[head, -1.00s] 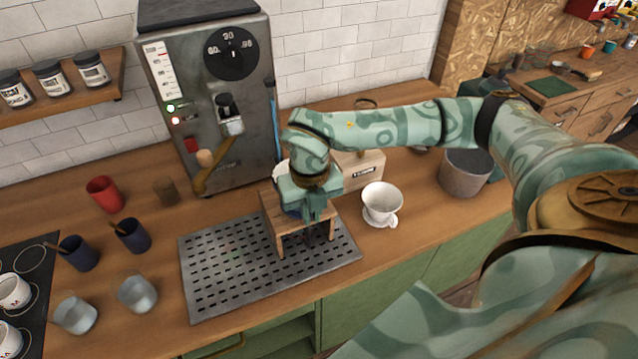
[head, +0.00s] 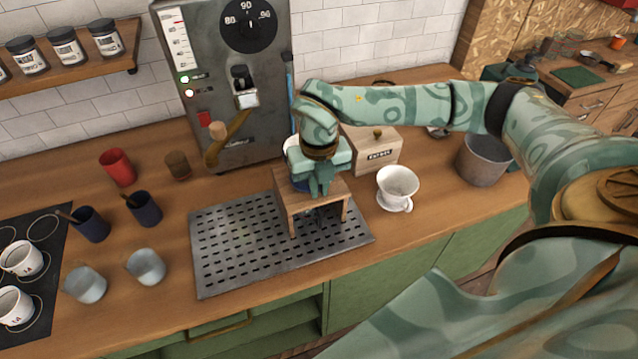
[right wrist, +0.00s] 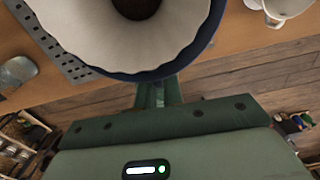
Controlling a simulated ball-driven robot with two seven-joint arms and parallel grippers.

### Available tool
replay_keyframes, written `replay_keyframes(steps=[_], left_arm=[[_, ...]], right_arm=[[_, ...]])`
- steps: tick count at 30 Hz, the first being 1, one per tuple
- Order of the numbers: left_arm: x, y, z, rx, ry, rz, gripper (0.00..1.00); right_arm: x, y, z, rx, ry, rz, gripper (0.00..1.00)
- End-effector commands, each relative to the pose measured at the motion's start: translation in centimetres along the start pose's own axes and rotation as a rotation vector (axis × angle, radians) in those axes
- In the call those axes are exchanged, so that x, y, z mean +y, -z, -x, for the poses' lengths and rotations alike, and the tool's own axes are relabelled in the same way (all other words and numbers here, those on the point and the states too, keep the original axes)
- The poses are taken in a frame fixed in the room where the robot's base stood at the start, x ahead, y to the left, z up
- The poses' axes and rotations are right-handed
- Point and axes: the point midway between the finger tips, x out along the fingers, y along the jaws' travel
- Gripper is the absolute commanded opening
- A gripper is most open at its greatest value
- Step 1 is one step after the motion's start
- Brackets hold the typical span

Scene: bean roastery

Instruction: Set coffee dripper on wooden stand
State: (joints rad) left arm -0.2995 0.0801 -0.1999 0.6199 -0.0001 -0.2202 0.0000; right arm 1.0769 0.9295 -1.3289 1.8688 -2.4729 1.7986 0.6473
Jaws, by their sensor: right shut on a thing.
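My right gripper (head: 321,186) is shut on a dark blue coffee dripper (head: 299,184) with a white paper filter in it. The right wrist view shows the dripper's blue rim (right wrist: 160,73) and pleated white filter, with a dark centre, just beyond the fingers. In the head view the gripper covers much of the dripper, which is at the top of the wooden stand (head: 291,205). I cannot tell whether its base touches the stand. The stand is upright on the perforated metal tray (head: 225,255). My left gripper is not in view.
A white handled dripper or cup (head: 398,184) stands right of the stand. A wooden box (head: 376,155) and the grey machine (head: 240,115) are behind it. A grey bucket (head: 482,163) is farther right. Cups and glasses (head: 146,267) stand left of the tray.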

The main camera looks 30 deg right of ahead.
Motion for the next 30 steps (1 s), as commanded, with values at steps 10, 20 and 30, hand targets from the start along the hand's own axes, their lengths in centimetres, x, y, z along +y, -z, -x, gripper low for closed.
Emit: replay_keyframes(steps=[10, 20, 30], left_arm=[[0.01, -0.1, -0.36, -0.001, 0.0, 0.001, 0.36], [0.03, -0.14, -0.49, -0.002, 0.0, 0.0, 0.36], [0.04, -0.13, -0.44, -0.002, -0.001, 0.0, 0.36]], right_arm=[[0.01, -0.03, -0.58, -0.001, -0.001, 0.0, 0.0], [0.01, -0.03, -0.87, -0.001, -0.001, 0.0, 0.34], [0.0, -0.02, -0.1, 0.0, 0.0, 0.0, 0.34]])
